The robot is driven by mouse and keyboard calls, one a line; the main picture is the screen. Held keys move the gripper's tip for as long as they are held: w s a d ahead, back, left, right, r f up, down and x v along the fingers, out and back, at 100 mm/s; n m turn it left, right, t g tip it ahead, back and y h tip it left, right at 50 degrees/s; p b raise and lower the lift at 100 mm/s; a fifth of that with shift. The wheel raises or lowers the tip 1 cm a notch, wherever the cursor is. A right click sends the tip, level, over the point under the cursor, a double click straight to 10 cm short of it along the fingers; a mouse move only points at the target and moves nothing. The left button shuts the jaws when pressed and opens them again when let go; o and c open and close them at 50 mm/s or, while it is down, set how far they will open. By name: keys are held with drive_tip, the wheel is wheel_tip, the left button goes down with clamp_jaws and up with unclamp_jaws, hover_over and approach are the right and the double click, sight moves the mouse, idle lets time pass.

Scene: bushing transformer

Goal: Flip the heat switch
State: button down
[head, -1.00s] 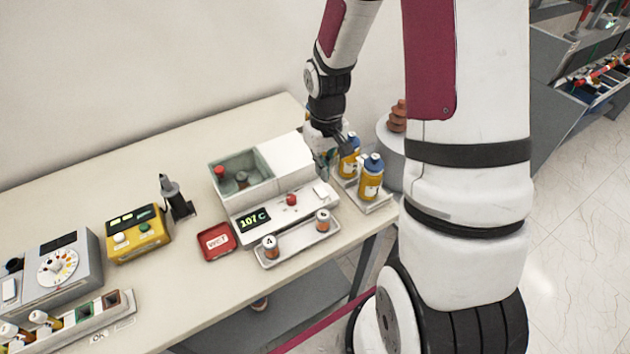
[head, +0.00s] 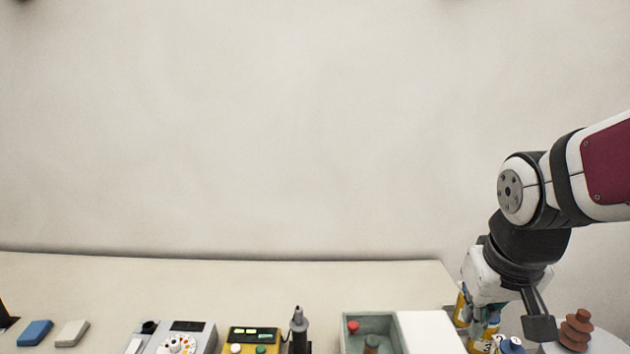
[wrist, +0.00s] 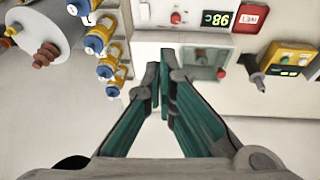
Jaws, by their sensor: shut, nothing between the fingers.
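The heater unit shows upside down at the top of the wrist view, with a lit display (wrist: 216,18), a red knob (wrist: 176,17) and a small pale switch (wrist: 144,12) beside the knob. No label is readable on that switch. My gripper (wrist: 161,62) is shut and empty, its fingertips apart from the switch in the picture, over the bath side of the unit. In the head view only the unit's open bath (head: 350,345) and white cover (head: 430,330) show; its front panel is below the frame.
Orange bottles with blue caps (wrist: 116,70) stand beside the unit. A brown ribbed bushing (head: 576,328) sits on a pale round body (head: 605,343). A yellow box (head: 252,338) and a dark upright tool (head: 299,325) stand to the left. The table's back (head: 200,270) is clear.

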drive_tip(key=s+a+r+t, duration=0.1)
drive_tip(key=s+a+r, duration=0.1)
drive_tip(key=s+r, duration=0.1)
drive_tip(key=s+a+r+t+y, duration=0.1)
drive_tip(key=s+a+r, duration=0.1)
drive_tip(key=s, duration=0.3)
drive_tip(key=shift+s+r+b, duration=0.3)
drive_tip(key=shift+r+b, duration=0.1)
drive_tip(key=shift+r, duration=0.1)
drive_tip(key=shift+a, duration=0.1)
